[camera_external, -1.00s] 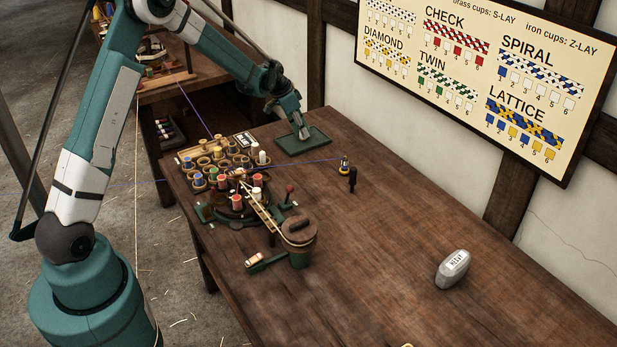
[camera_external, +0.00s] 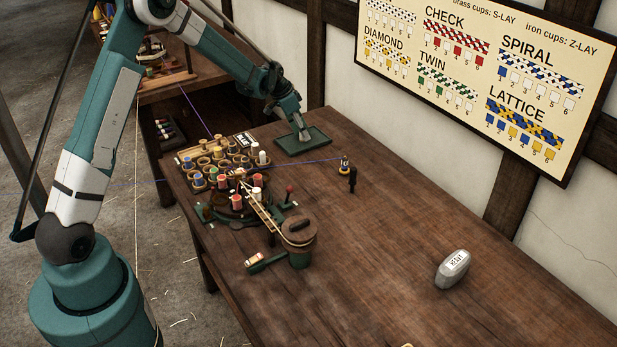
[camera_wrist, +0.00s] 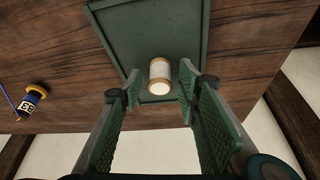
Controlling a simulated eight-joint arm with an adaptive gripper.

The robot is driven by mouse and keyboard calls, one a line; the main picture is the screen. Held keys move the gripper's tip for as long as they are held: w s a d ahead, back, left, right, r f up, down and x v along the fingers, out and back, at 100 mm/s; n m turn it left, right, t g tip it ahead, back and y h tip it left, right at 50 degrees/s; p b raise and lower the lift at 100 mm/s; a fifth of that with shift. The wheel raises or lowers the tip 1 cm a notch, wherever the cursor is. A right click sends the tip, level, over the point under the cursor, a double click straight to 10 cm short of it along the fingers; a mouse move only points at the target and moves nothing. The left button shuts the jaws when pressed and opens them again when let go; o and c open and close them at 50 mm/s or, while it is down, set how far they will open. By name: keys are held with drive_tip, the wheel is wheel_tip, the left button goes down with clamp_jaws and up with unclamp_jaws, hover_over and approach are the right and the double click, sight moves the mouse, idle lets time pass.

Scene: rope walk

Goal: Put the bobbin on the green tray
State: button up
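The bobbin (camera_wrist: 159,78), pale with tan ends, is at the green tray (camera_wrist: 110,18) in the wrist view, over the tray's near part. It appears to rest on the tray, though contact is hard to see. My gripper (camera_wrist: 160,72) has one finger on each side of the bobbin, with visible gaps, so it is open. In the external view my gripper (camera_external: 303,135) is low over the green tray (camera_external: 320,141) at the table's far end. The bobbin cannot be made out clearly there.
A rack of colored bobbins (camera_external: 215,160) stands left of the tray. A lidded pot (camera_external: 299,245) and a grey weight (camera_external: 453,269) stand nearer. The table's right side is mostly clear.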

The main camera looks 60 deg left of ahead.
drive_tip(key=shift+r, duration=0.1)
drive_tip(key=p+v, duration=0.1)
drive_tip(key=v, duration=1.1)
drive_tip(key=shift+a, duration=0.1)
idle(0.5)
drive_tip(key=s+d+r+n+t, duration=0.1)
drive_tip(key=s+d+r, duration=0.85)
drive_tip(key=d, duration=0.25)
drive_tip(key=s+d+r, duration=0.8)
drive_tip(key=d+r, duration=0.2)
drive_tip(key=d, duration=0.3)
drive_tip(key=s+d, duration=0.5)
drive_tip(key=s, duration=0.3)
drive_tip(key=s+d+f+t, duration=0.1)
drive_tip(key=s+d, duration=0.4)
drive_tip(key=s, duration=0.4)
drive_tip(key=s+d+f+n, duration=0.1)
drive_tip(key=s+d, duration=0.4)
drive_tip(key=s, duration=0.4)
drive_tip(key=shift+s+t+y, duration=0.25)
drive_tip(key=shift+t+y, duration=0.15)
